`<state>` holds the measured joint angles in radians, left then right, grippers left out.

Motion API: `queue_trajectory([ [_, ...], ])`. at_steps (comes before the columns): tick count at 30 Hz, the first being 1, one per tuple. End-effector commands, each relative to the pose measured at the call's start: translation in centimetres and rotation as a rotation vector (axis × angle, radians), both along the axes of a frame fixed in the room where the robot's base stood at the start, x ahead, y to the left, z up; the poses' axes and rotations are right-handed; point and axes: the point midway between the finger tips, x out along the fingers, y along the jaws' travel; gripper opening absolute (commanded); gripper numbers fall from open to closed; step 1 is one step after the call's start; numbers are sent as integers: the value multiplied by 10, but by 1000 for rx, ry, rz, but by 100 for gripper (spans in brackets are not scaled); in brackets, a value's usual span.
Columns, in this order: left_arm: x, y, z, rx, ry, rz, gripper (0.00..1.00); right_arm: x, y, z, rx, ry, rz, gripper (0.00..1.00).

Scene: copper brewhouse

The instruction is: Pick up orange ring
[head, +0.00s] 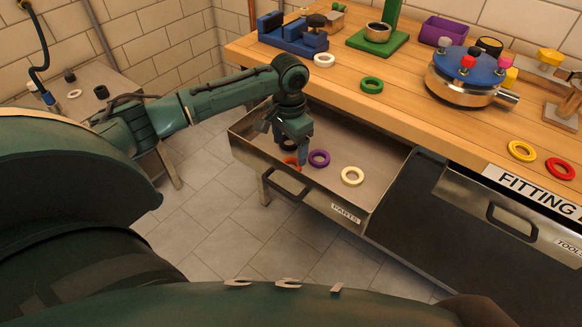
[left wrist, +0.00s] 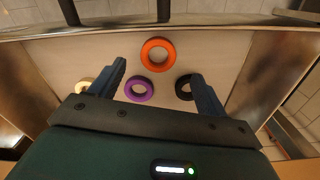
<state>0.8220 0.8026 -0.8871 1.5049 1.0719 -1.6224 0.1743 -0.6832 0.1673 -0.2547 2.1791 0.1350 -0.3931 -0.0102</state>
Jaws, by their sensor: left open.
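The orange ring (head: 291,162) lies flat in the open parts drawer (head: 385,158), partly hidden behind my gripper in the head view. The left wrist view shows the whole orange ring (left wrist: 145,55), just beyond the fingertips and between their lines. My left gripper (head: 301,153) points down into the drawer, open and empty. Its two blue fingers are spread wide in the left wrist view (left wrist: 158,75). A purple ring (head: 312,158) and a black ring (left wrist: 179,88) lie nearer the gripper, close to the orange one. My right gripper is not in view.
A cream ring (head: 345,178) lies to the right in the drawer. The drawer's walls and front handle (head: 291,187) surround the rings. The wooden bench (head: 420,105) above holds a green ring (head: 372,84), a white ring (head: 324,60), fixtures, and yellow and red rings at right.

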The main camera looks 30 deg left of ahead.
Motion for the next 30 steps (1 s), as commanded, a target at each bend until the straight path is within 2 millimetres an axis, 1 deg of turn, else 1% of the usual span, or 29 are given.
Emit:
queue_trajectory([
  [5,-1,-1,-14,1,3,0,76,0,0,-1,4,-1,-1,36],
  [9,-1,-3,-36,0,3,0,76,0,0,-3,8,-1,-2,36],
  [13,-1,-3,-52,1,2,0,76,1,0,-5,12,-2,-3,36],
  [16,-1,-3,-57,0,0,0,76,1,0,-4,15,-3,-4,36],
  [22,-1,-3,-57,0,0,-1,76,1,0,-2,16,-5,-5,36],
  [23,-1,-3,-57,0,0,-1,74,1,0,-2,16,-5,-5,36],
  [30,-1,-3,-57,0,0,-1,55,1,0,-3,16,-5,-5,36],
])
